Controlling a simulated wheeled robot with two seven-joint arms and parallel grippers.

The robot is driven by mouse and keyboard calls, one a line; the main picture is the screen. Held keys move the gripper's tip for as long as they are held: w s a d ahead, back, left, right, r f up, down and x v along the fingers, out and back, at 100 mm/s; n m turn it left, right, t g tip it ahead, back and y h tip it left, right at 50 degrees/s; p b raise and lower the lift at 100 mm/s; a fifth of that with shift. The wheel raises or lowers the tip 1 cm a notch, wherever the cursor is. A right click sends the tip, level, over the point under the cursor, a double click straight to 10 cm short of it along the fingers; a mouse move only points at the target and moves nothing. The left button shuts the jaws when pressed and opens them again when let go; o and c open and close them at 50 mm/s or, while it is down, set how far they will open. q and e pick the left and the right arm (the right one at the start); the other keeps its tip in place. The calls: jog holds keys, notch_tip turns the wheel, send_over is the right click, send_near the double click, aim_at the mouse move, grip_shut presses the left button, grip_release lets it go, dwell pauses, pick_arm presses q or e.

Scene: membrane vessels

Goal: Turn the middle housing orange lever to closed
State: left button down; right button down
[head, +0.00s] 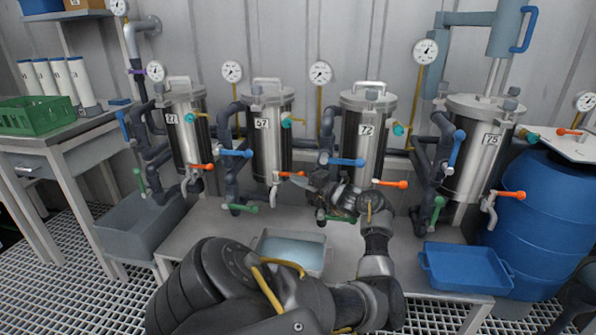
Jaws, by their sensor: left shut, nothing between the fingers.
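Several steel housings stand in a row along the wall. The two in the middle are labelled 57 (268,142) and 72 (362,150). The orange lever on housing 57 (288,174) lies about level above its steel tap (274,190), pointing right. The orange lever on housing 72 (390,184) also lies about level; my left arm partly hides the area below it. My left gripper (314,186) is shut and empty, just right of the housing 57 lever's tip; I cannot tell whether they touch. My right gripper is not in view.
Blue levers (346,162) and green levers (243,208) stick out on the dark pipes around my gripper. A grey tray (290,246) lies below housing 57, a blue tray (466,268) to the right. A blue barrel (545,215) stands at the right.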

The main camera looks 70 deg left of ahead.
pick_arm(q)
jog(key=shift+w+r, duration=0.2)
jog(key=shift+r, duration=0.05)
